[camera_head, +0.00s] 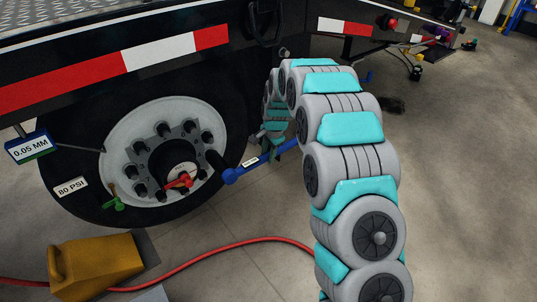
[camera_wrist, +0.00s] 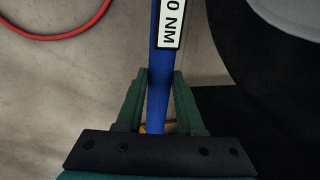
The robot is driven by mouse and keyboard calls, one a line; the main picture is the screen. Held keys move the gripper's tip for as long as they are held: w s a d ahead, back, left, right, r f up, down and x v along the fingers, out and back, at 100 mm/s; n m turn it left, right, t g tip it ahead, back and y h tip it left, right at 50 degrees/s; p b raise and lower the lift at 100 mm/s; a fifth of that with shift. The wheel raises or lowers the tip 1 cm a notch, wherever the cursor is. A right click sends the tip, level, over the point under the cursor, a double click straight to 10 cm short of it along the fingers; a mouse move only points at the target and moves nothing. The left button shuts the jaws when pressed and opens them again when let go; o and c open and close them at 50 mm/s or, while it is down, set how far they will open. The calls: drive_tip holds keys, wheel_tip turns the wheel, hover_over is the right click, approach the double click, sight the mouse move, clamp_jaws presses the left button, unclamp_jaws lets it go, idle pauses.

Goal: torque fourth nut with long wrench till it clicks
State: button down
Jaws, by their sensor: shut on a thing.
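The trailer wheel (camera_head: 121,134) has a pale hub with a ring of several dark nuts (camera_head: 165,129). The long blue wrench (camera_head: 260,162) runs from beside the hub's right side towards my arm. My gripper (camera_wrist: 159,82) is shut on the wrench's blue handle, one green finger on each side. A white label ending in "0 NM" shows on the handle. In the head view my gripper (camera_head: 272,145) is partly hidden behind my arm.
A red pointer (camera_head: 180,181) is at the hub centre and a green clip (camera_head: 114,201) at the rim's lower left. A yellow wheel chock (camera_head: 98,265) and a red hose (camera_head: 225,245) lie on the floor. The trailer side (camera_head: 120,60) overhangs the wheel.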

drive_tip(key=shift+w+a, duration=0.2)
drive_tip(key=shift+w, duration=0.15)
idle(0.4)
drive_tip(key=shift+f, duration=0.35)
drive_tip(key=shift+f+y, duration=0.2)
drive_tip(key=shift+y, duration=0.1)
drive_tip(key=shift+f+g+y, duration=0.5)
drive_tip(key=shift+f, duration=0.3)
idle(0.7)
